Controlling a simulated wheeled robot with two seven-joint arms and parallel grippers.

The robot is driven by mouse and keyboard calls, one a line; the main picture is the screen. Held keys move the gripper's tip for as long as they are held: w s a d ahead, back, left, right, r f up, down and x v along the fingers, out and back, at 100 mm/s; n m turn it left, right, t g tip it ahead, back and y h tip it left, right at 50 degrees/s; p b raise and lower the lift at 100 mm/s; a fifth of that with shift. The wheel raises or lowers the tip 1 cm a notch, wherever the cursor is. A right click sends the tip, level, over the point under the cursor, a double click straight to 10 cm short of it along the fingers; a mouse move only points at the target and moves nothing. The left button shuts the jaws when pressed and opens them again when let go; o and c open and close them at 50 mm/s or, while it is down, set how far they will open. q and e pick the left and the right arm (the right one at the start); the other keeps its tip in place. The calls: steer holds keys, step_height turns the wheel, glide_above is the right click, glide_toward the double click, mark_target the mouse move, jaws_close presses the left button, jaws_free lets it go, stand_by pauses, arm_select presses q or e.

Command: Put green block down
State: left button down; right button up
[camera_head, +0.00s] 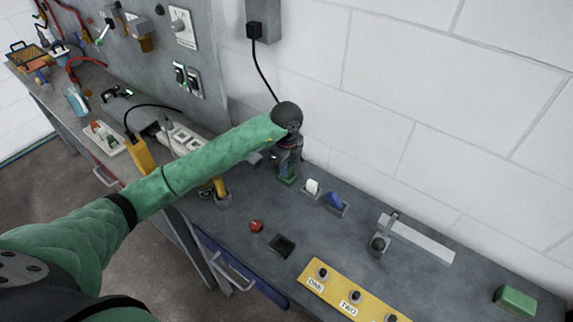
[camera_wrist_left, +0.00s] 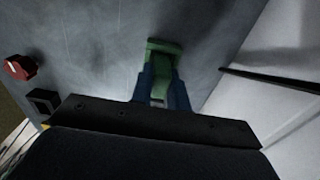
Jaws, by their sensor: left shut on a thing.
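My left arm reaches across the bench, and my left gripper (camera_head: 287,165) points down near the wall. It is shut on a green block (camera_head: 286,180), which shows just below the fingers, at or very near the bench top. In the left wrist view the green block (camera_wrist_left: 164,46) sits between the blue fingers (camera_wrist_left: 162,78). I cannot tell whether the block touches the bench. A second green block (camera_head: 515,302) lies at the far right of the bench. My right gripper is not in view.
A white switch (camera_head: 312,187) and a blue switch (camera_head: 335,201) stand just right of the gripper. A red button (camera_head: 256,226) and a black square (camera_head: 282,245) are nearer the front. A yellow panel (camera_head: 335,290) and a grey lever (camera_head: 415,238) lie further right.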

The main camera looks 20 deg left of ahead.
arm_select(q)
steer(key=shift+f, duration=0.35)
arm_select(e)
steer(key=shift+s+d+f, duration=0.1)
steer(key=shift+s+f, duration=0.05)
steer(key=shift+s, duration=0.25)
arm_select(q)
steer(key=shift+f, duration=0.1)
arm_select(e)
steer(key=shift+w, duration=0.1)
arm_select(q)
steer(key=c, duration=1.7)
jaws_free()
steer(key=shift+c, duration=0.2)
steer(key=o, duration=0.3)
steer(key=shift+o, duration=0.5)
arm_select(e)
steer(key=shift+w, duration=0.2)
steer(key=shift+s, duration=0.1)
